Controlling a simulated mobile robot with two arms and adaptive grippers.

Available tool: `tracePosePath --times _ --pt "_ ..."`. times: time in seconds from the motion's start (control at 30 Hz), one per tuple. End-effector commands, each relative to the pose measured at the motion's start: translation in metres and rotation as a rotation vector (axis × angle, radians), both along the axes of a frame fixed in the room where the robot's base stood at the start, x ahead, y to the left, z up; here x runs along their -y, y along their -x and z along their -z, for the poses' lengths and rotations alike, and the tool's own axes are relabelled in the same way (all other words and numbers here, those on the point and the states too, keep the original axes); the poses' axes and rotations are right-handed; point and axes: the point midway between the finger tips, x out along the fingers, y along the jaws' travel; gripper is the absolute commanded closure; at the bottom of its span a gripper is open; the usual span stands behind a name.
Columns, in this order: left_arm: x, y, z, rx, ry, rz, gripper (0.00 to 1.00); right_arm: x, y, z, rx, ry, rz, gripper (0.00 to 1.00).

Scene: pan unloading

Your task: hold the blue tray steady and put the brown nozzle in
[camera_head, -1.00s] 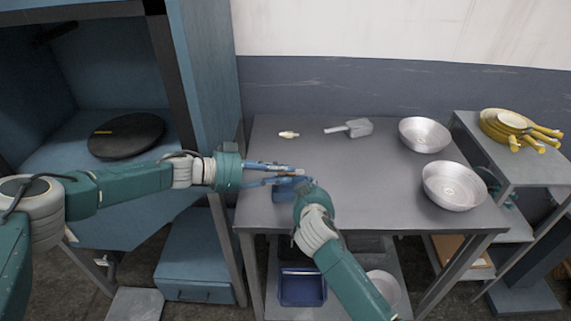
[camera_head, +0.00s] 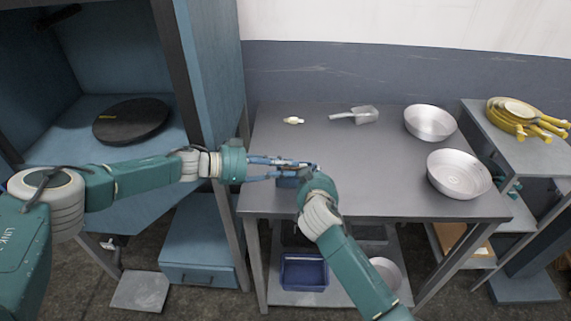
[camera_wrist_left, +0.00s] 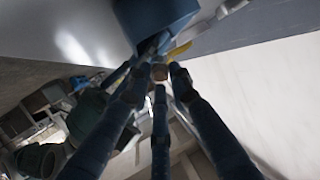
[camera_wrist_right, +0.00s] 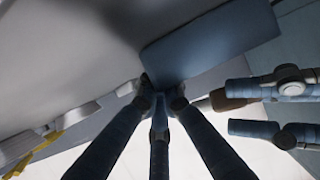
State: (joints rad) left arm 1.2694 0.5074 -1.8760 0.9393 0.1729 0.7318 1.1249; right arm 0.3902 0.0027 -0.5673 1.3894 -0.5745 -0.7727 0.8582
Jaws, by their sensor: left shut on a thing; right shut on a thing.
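The blue tray (camera_head: 286,183) is mostly hidden behind my grippers at the table's front edge in the head view. It shows larger in the right wrist view (camera_wrist_right: 215,42) and at the top of the left wrist view (camera_wrist_left: 158,14). My right gripper (camera_wrist_right: 160,92) is shut on the tray's edge. My left gripper (camera_head: 313,166) is shut on the brown nozzle (camera_wrist_right: 226,100), just beside the tray in the right wrist view. The nozzle's end also shows between the fingers in the left wrist view (camera_wrist_left: 159,72). I cannot tell whether nozzle and tray touch.
A small pale piece (camera_head: 293,121), a metal scoop (camera_head: 362,115) and two metal bowls (camera_head: 430,122) (camera_head: 459,174) rest on the grey table (camera_head: 350,150). Yellow-handled pans (camera_head: 520,118) lie on the right shelf. A dark blue bin (camera_head: 304,271) stands below. The table's middle is clear.

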Motion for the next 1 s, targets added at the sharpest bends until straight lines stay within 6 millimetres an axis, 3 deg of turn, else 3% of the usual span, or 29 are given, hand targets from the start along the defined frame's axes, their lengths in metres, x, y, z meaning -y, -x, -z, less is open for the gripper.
tracePosePath --times 0.87,0.9,1.0 --pt "-0.002 0.002 0.031 -0.004 -0.012 -0.002 1.0 -0.002 -0.001 -0.003 0.006 -0.002 -0.003 1.0" --pt "-0.002 0.002 0.031 -0.004 -0.012 -0.002 0.76 -0.002 -0.001 -0.003 0.007 -0.003 -0.004 1.0" --pt "-0.002 0.002 0.031 -0.004 -0.013 -0.002 0.58 -0.003 -0.001 -0.004 0.008 -0.003 -0.004 1.0"
